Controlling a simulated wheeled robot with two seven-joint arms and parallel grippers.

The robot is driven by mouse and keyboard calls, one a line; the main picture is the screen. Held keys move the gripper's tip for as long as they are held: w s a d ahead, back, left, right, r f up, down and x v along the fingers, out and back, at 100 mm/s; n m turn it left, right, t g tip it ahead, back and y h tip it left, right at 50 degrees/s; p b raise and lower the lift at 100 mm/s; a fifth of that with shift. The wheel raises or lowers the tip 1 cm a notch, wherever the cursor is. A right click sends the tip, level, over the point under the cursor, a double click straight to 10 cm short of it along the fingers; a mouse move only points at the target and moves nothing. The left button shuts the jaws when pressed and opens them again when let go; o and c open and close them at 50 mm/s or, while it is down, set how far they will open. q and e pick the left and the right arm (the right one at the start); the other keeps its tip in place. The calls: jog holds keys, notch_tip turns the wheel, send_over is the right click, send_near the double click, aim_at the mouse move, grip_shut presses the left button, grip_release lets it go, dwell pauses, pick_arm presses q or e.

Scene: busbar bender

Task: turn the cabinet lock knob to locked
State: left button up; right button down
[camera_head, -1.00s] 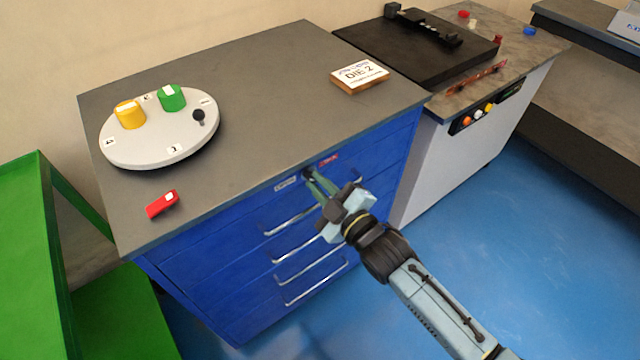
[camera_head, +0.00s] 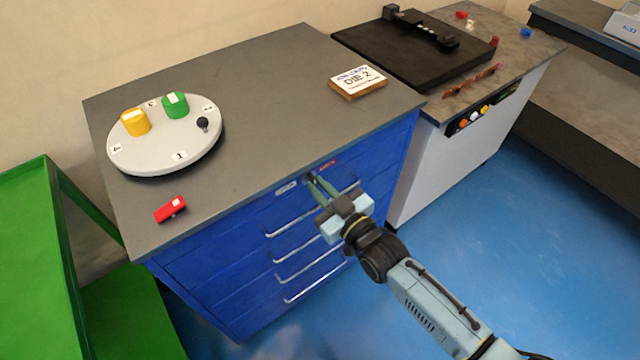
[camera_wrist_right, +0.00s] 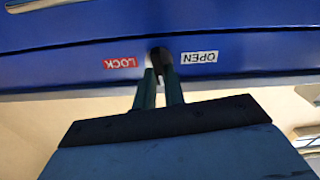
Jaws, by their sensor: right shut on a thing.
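The dark lock knob (camera_head: 309,176) is on the upper front of the blue cabinet (camera_head: 215,277), between a white label (camera_head: 286,189) and a red label (camera_head: 327,164). In the right wrist view the knob (camera_wrist_right: 157,56) sits between the red LOCK label (camera_wrist_right: 122,62) and the white OPEN label (camera_wrist_right: 198,57), both upside down. My right gripper (camera_head: 315,184) is shut on the knob, and its greenish fingers (camera_wrist_right: 160,78) cover part of it. The knob's exact angle is hard to tell. My left gripper is not in view.
Drawer handles (camera_head: 293,222) stick out below the knob. The grey cabinet top (camera_head: 262,100) bears a round dial plate (camera_head: 150,154), a red piece (camera_head: 170,210) and a DIE-2 block (camera_head: 358,81). A green frame (camera_head: 35,245) stands left; blue floor is clear at right.

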jog(key=m, duration=0.5)
jog(key=shift+w+d+m+p, duration=0.1)
jog(key=shift+m+p, duration=0.2)
jog(key=shift+p, duration=0.05)
jog(key=m, duration=0.5)
jog(key=shift+d+f, duration=0.1)
jog(key=c, duration=1.5)
grip_release()
jog(key=v, duration=1.3)
jog(key=shift+d+p, duration=0.15)
jog(key=shift+p, duration=0.2)
